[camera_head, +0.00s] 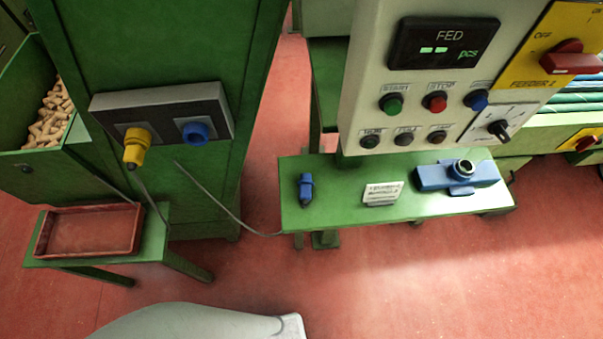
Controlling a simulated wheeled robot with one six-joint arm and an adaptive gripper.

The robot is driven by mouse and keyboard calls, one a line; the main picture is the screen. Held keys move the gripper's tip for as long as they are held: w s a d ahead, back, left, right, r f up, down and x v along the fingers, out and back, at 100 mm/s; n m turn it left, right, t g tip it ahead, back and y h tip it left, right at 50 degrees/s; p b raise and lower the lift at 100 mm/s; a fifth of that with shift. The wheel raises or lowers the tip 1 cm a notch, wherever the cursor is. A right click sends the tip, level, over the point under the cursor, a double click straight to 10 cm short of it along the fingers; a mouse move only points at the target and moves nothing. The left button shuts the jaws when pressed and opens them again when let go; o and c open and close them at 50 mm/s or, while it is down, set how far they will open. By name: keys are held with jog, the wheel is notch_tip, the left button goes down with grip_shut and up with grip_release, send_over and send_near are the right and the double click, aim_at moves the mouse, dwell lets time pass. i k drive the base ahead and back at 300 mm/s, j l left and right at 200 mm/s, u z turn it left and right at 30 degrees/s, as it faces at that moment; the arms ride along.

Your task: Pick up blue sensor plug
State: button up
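The blue sensor plug (305,188) lies near the left end of a green shelf (420,212) below the control panel. It is a small blue body with a dark tip towards the front. A thin grey cable runs from the green cabinet to the shelf's left edge; I cannot tell whether it joins the plug. A blue round socket (195,133) sits on a grey box (215,105) on the cabinet, beside a yellow plug (134,146) with a cable. My gripper is not in view.
A white card (383,193) and a blue sensor housing (458,177) are on the shelf right of the plug. The control panel (420,60) overhangs the shelf's back. A red tray (90,231) is on a low green stand at left. The red floor in front is clear.

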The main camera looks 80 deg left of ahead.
aim_at(305, 183)
jog(key=u, duration=1.6)
